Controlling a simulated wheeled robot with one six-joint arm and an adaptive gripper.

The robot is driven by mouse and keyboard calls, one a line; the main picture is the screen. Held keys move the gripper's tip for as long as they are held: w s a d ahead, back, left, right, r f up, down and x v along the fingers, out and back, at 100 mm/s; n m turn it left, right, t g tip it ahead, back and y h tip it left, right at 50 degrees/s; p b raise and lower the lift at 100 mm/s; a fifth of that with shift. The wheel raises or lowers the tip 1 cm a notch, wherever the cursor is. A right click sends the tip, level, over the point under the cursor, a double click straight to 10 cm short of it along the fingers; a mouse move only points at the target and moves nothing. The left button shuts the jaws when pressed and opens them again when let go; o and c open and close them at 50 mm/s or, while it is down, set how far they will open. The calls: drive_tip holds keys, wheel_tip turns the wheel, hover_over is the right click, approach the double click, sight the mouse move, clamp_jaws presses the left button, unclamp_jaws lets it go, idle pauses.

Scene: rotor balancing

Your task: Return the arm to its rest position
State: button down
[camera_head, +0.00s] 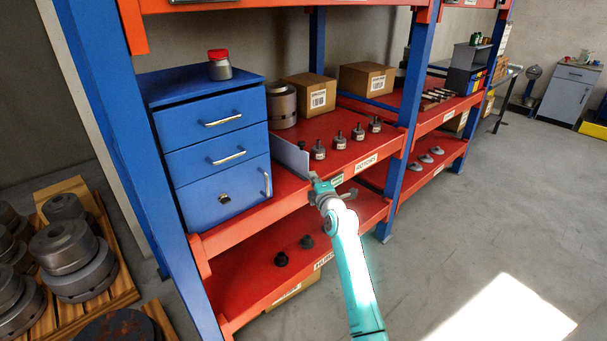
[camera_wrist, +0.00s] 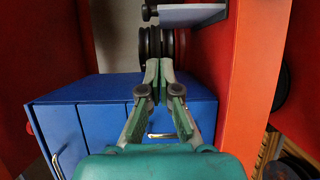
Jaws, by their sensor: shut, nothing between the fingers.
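My teal arm reaches up from the bottom of the head view to the front edge of the red middle shelf (camera_head: 250,213). My gripper (camera_head: 325,187) is at that edge, right of the blue drawer cabinet (camera_head: 212,140) and near a thin grey divider plate (camera_head: 291,158). In the wrist view my gripper (camera_wrist: 159,70) has its fingertips together and holds nothing. Dark round parts (camera_wrist: 175,45) show behind the fingertips, and the blue cabinet (camera_wrist: 75,120) shows behind and left of the fingers. I cannot tell whether the gripper touches the shelf edge.
Several small rotors (camera_head: 338,140) stand on the shelf behind my gripper. A jar with a red lid (camera_head: 219,65) stands on the cabinet. Blue posts (camera_head: 412,90) and red shelf beams flank the arm. Heavy round parts (camera_head: 72,258) sit on a pallet at left. Open floor (camera_head: 470,220) lies to the right.

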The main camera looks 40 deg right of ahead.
drive_tip(key=shift+s+d, duration=0.1)
drive_tip(key=s+a+f+m+y, duration=0.1)
drive_tip(key=s+a+f+m, duration=0.2)
drive_tip(key=s+a+f, duration=0.85)
drive_tip(key=s+a+f+m+y, duration=0.25)
drive_tip(key=s+a+f, duration=0.55)
drive_tip(key=s+a, duration=0.5)
drive_tip(key=s+a+r+m+y, duration=0.1)
drive_tip(key=s+a+m, duration=0.1)
drive_tip(key=s+a, duration=0.45)
drive_tip(key=s+a+m+y, duration=0.15)
drive_tip(key=s+a, duration=0.25)
drive_tip(key=s, duration=0.6)
drive_tip(key=s+a+r+m, duration=0.2)
drive_tip(key=s+r, duration=0.3)
drive_tip(key=s, duration=0.3)
drive_tip(key=s+a+r+m+g+y, duration=0.1)
drive_tip(key=s+a+r+m, duration=0.1)
drive_tip(key=s+r, duration=0.3)
drive_tip(key=s, duration=0.2)
drive_tip(key=shift+s+a+r+g, duration=0.2)
drive_tip(key=shift+s+a+g, duration=0.1)
drive_tip(key=shift+s+a, duration=0.05)
